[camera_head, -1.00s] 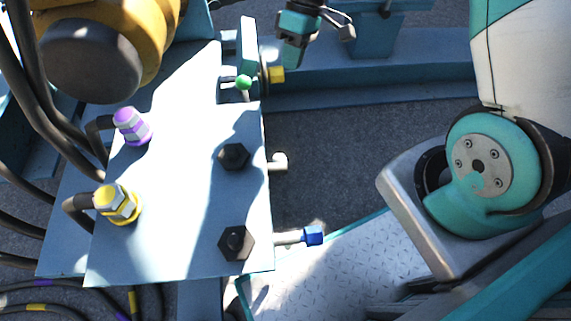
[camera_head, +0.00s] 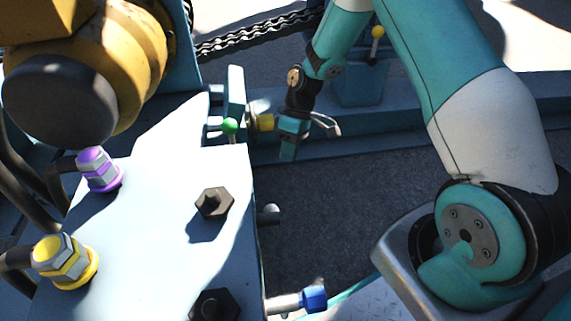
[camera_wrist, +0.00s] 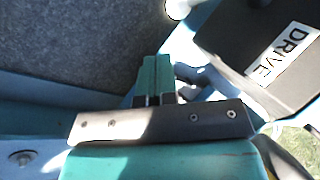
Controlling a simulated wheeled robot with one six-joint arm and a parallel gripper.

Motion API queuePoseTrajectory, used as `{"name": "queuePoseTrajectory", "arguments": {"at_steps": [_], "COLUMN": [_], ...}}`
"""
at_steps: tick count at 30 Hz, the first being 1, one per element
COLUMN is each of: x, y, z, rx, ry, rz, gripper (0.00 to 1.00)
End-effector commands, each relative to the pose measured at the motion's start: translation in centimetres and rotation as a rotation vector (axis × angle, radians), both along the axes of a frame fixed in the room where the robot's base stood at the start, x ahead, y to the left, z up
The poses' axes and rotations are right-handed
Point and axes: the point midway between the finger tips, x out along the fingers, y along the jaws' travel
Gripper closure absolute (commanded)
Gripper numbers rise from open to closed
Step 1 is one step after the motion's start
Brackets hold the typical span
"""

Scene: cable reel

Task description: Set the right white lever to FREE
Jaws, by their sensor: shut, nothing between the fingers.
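My gripper (camera_head: 288,152) is shut and empty, pointing down just right of the yellow-ended fitting and the green knob. Its two closed teal fingers also show in the wrist view (camera_wrist: 154,78). A pale round knob (camera_head: 268,214) sticks out from the right side of the light blue housing, below my gripper and apart from it. A white rounded end (camera_wrist: 178,8) shows at the top of the wrist view; I cannot tell if it is that same knob or the white lever. A dark plate beside it bears a white DRIVE label (camera_wrist: 284,53). No FREE label is readable.
A green knob (camera_head: 230,125) stands upright at the housing's far edge, close to a yellow fitting (camera_head: 264,122). A blue-ended rod (camera_head: 314,298) juts out at the near right. A yellow-topped lever (camera_head: 377,33) stands at the back. Dark floor lies open right of the housing.

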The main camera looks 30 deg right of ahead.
Motion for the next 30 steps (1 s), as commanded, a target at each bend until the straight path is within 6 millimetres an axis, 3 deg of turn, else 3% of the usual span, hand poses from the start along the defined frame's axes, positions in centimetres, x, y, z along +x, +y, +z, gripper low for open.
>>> {"name": "queuePoseTrajectory", "arguments": {"at_steps": [3,12,19,30], "x": [-0.9,-2.9,-4.2,-4.5], "y": [1.0,3.6,5.3,5.7], "z": [-2.9,-8.0,-9.1,-9.0], "rx": [0.000,0.001,0.000,0.000], "ry": [0.005,0.003,0.000,0.000], "rz": [0.002,0.003,0.001,0.000], "gripper": [1.00,1.00,1.00,1.00]}}
